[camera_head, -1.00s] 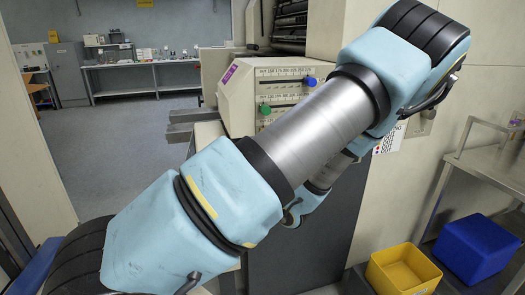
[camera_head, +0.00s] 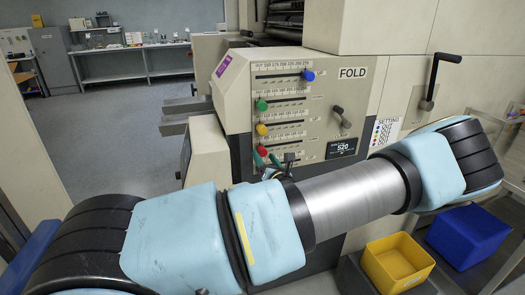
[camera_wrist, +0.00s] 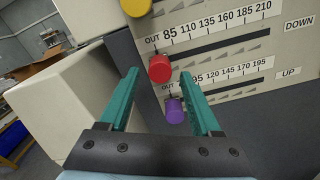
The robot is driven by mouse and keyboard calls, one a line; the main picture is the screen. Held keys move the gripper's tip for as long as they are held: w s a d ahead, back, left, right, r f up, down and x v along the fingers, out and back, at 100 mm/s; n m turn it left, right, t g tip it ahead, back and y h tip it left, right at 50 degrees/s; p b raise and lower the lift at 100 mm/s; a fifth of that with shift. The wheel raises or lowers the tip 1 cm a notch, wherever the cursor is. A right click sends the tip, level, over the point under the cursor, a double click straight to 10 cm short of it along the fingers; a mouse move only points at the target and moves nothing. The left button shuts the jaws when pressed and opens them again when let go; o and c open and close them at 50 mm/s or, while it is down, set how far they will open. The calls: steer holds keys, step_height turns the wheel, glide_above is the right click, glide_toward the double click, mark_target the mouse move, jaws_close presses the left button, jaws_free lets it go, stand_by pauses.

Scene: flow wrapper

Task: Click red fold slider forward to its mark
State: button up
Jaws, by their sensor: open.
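The red fold slider (camera_wrist: 159,68) is a round knob at the left, OUT end of its slot, below a scale reading 85 to 210. In the head view the red knob (camera_head: 262,151) is small and partly hard to make out behind my fingers. My gripper (camera_wrist: 160,74) is open, with its two teal fingers pointing at the panel, one on each side of the red knob in the picture. I cannot tell whether they reach around it. In the head view my gripper (camera_head: 266,159) is at the panel's lower left. No mark for red is readable.
A yellow knob (camera_wrist: 136,6) sits above the red one and a purple knob (camera_wrist: 175,110) below. Green (camera_head: 262,105) and blue (camera_head: 308,75) knobs are higher on the panel. A setting card (camera_head: 384,134) hangs to the right. Yellow (camera_head: 398,265) and blue bins stand at lower right.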

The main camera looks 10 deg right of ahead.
steer(key=shift+w+a, duration=0.2)
steer(key=shift+w, duration=1.1)
steer(key=shift+c, duration=0.3)
jaws_close()
